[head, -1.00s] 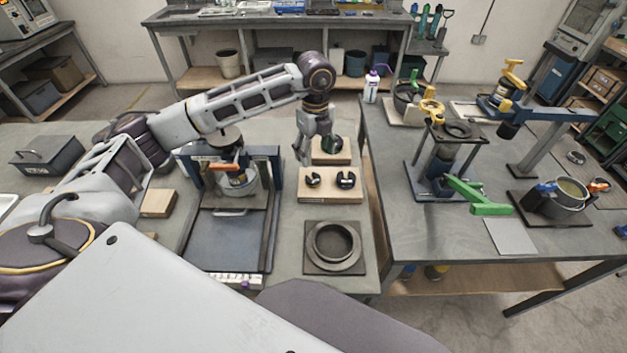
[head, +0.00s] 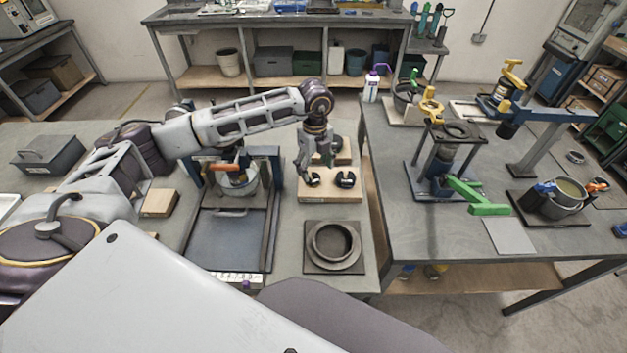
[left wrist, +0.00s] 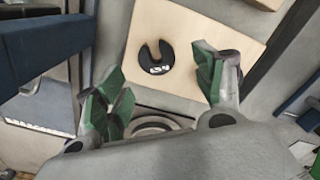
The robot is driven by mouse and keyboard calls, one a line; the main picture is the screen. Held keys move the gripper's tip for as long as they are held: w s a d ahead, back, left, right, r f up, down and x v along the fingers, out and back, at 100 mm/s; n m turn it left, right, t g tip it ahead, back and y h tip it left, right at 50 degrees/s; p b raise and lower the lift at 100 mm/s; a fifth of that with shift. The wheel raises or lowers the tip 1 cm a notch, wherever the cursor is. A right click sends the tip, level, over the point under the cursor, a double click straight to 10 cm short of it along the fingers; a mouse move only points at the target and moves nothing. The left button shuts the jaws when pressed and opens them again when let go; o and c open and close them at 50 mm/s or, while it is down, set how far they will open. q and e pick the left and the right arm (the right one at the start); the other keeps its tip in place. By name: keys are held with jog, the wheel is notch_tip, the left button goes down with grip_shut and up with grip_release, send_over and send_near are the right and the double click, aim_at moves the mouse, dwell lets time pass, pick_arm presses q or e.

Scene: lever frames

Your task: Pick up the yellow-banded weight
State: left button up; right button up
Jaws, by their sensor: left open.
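Two black slotted weights lie side by side on a pale wooden board, a left weight (head: 313,179) and a right weight (head: 346,180). A third dark weight sits on a second wooden board behind, partly hidden by my arm. I cannot make out a yellow band on any of them. My left gripper (head: 316,160) is open and empty, pointing down above the back of the front board (head: 330,198). The left wrist view shows its green-padded fingers (left wrist: 162,88) spread apart, with one black slotted weight (left wrist: 154,57) with a white label beyond them on the board. My right gripper is out of view.
A black ring on a square base (head: 334,246) stands in front of the board. A blue-posted frame with a pot (head: 238,181) is to the left. Across a gap to the right, another table (head: 400,235) carries stands and a green lever (head: 480,198).

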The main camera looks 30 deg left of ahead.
aim_at(314, 176)
pick_arm(q)
notch_tip(314, 176, down, 4)
jog(key=shift+s+a+f+p, duration=0.1)
jog(key=shift+s+p, duration=0.05)
jog(key=shift+p, duration=0.35)
jog(key=shift+f, duration=0.25)
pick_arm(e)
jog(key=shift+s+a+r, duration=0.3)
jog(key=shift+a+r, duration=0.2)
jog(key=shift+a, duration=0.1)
pick_arm(q)
jog(key=shift+c, duration=0.4)
jog(key=c, duration=1.1)
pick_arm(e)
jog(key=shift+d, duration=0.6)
pick_arm(q)
jog(key=shift+r, duration=0.1)
